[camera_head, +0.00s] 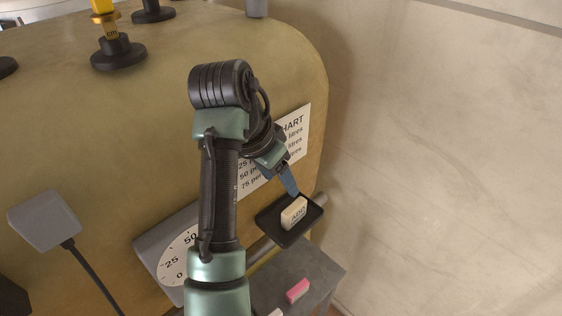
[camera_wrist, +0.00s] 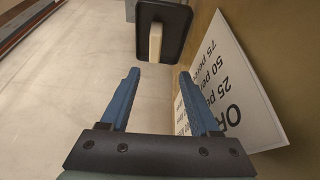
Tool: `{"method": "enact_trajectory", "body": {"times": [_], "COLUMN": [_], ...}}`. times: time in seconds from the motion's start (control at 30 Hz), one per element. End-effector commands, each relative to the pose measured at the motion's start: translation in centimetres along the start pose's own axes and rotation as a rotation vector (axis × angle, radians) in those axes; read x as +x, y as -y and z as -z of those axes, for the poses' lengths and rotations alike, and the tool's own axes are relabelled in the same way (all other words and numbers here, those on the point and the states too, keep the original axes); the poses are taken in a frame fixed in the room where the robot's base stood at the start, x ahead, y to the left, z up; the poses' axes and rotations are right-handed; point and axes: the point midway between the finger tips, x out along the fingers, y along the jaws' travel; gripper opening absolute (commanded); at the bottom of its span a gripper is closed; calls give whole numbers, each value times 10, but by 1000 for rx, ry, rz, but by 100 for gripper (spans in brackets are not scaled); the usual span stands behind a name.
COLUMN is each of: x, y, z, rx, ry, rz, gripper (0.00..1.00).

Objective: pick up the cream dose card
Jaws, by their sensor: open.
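The cream dose card (camera_head: 294,213) is a small thick block with dark lettering, "ADD" legible. It stands in a black tray (camera_head: 271,232) on the right side of the boiler. In the wrist view the card (camera_wrist: 155,42) shows as a pale upright strip inside the dark tray (camera_wrist: 176,18). My gripper (camera_wrist: 158,75) is open, with two blue fingers apart and nothing between them. The card lies beyond the fingertips, roughly in line with the gap. In the head view my gripper (camera_head: 291,190) is just above the tray, and only one blue finger shows clearly.
A white chart (camera_head: 296,137) is on the boiler (camera_head: 130,110) close beside my gripper. A grey surface (camera_head: 318,266) below the tray holds a pink block (camera_head: 298,290) and part of a pale one. A dial (camera_head: 178,262) is left of my arm. The plain wall (camera_head: 440,150) is to the right.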

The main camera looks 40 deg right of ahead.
Motion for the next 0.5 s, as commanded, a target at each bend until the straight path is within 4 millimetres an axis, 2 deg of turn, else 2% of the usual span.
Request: {"method": "enact_trajectory", "body": {"times": [0.03, 0.3, 0.5], "x": [11, 56, 71], "y": [-2, -1, -1], "z": [-1, 0, 0], "rx": [1, -3, -2], "ry": [3, 1, 0], "rz": [-8, -3, 0], "gripper": [62, 62, 62]}}
